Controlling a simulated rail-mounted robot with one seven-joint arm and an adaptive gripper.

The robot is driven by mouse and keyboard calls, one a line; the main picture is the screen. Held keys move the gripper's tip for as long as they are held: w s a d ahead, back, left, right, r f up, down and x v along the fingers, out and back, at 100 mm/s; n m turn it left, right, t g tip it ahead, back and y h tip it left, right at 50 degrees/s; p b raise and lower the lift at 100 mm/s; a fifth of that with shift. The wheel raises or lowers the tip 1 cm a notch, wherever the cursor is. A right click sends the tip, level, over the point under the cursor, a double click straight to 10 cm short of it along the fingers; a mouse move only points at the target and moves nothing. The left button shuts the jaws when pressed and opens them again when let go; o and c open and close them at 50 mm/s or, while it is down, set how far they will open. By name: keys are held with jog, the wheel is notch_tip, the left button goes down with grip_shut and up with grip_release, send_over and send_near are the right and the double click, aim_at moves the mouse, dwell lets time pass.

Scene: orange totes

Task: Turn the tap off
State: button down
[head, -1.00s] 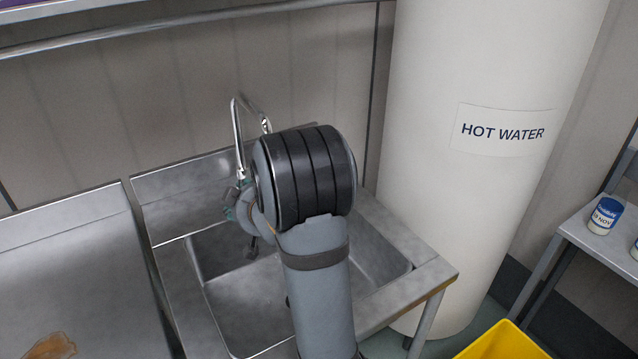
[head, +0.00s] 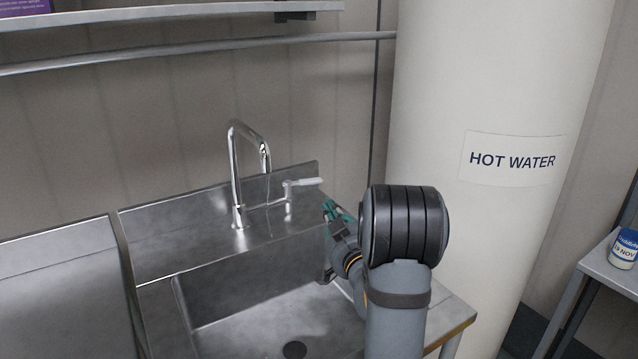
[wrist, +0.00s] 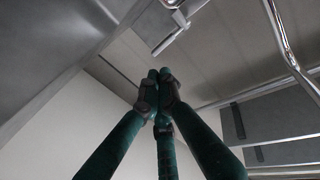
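The chrome tap (head: 235,178) stands at the back of the steel sink, its tall spout bent over to the right. Its lever handle (head: 303,183) sticks out to the right on a short post beside the spout. A thin faint line hangs below the spout mouth; I cannot clearly tell if it is water. My gripper (head: 332,208) is just right of and below the lever's end in the head view, apart from it. In the wrist view, the green fingers of my gripper (wrist: 159,78) have their tips together with nothing between them. The lever (wrist: 170,40) shows beyond the tips.
The sink basin (head: 230,280) lies below the tap, partly hidden by my arm. A white hot water cylinder (head: 480,90) stands close on the right. A rail (head: 200,50) and shelf (head: 150,17) run along the wall above. The space above the basin's left is clear.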

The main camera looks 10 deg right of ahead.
aim_at(315, 182)
jog(key=w+p, duration=0.1)
jog(key=w, duration=0.3)
jog(key=w+p, duration=0.2)
jog(key=w, duration=0.1)
jog(key=w+p, duration=0.1)
jog(key=w, duration=0.3)
jog(key=shift+w+a, duration=0.35)
